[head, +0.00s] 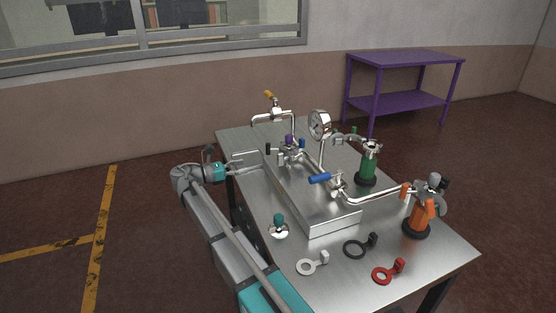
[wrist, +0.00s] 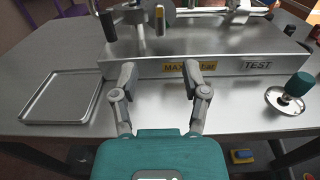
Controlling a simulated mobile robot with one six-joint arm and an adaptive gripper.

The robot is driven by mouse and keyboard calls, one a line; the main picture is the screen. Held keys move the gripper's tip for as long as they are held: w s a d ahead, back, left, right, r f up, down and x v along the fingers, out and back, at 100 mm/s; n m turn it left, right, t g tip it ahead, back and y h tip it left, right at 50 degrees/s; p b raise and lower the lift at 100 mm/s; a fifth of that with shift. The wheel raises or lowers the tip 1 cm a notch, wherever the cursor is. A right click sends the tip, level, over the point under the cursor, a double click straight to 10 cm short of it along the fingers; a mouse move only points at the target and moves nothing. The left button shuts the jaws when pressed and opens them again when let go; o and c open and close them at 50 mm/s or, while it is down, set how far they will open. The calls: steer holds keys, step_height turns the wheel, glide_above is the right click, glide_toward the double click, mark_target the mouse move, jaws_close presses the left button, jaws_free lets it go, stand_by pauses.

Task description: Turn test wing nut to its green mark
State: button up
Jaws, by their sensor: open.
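I cannot pick out a wing nut or its green mark with certainty in either view. A black TEST label (wrist: 257,66) is on the right of the front face of the metal block (wrist: 225,60). In the head view this block (head: 330,219) lies along the table and carries pipes and valves. My gripper (wrist: 160,70) is open and empty. In the head view my arm reaches in from the table's left side.
A teal knob on a round base (head: 279,225) stands on the table (head: 345,285), right of my gripper in the wrist view. A shallow tray (wrist: 60,97) lies to its left. A blue handle (head: 320,178), gauge (head: 319,125), green cylinder (head: 368,164) and orange cylinder (head: 417,220) crowd the setup.

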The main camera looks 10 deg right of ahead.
mark_target(278, 166)
steer(key=w+d, duration=0.1)
steer(key=d, duration=0.8)
steer(key=w+d, duration=0.1)
steer(key=d, duration=0.3)
steer(key=shift+w+d, duration=0.2)
steer(key=shift+w, duration=0.15)
jaws_close()
steer(key=shift+a, duration=0.25)
steer(key=shift+d, duration=0.2)
